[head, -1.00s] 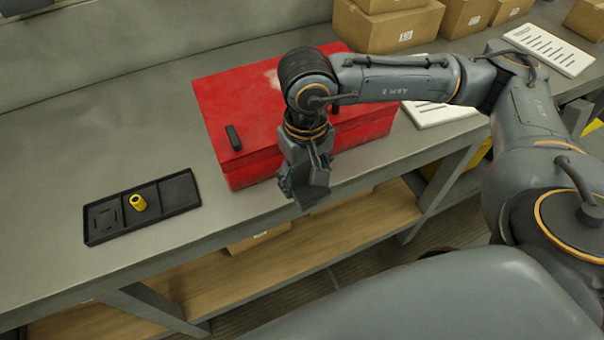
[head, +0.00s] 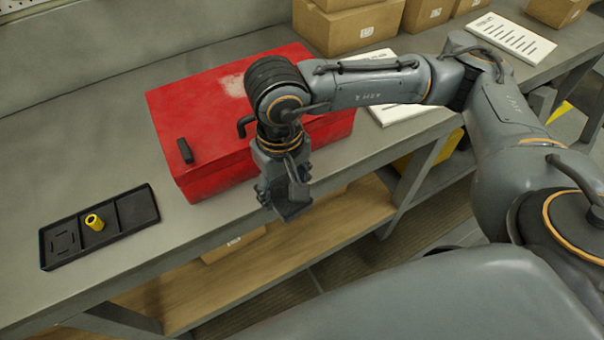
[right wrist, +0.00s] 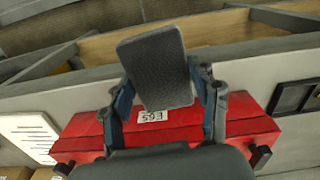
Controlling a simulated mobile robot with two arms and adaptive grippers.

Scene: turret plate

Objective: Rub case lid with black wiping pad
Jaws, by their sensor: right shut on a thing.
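The red case (head: 215,165) stands on the grey bench. Its lid (head: 185,105) is closed, with a pale smudge (head: 232,86) on top, partly behind my right arm. Black handles (head: 185,151) sit on the case. My right gripper (head: 285,195) hangs in front of the case, by the bench's front edge, apart from the lid. It is shut on the black wiping pad (right wrist: 155,68), which shows between the fingers in the right wrist view. The case's front with a white label (right wrist: 153,116) lies behind the pad there. My left gripper is not in view.
A black tray (head: 138,208) with a yellow cylinder (head: 94,222) lies on the bench left of the case. Cardboard boxes (head: 350,25) and white printed sheets (head: 512,37) lie at the back right. A wooden shelf (head: 340,215) is below the bench.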

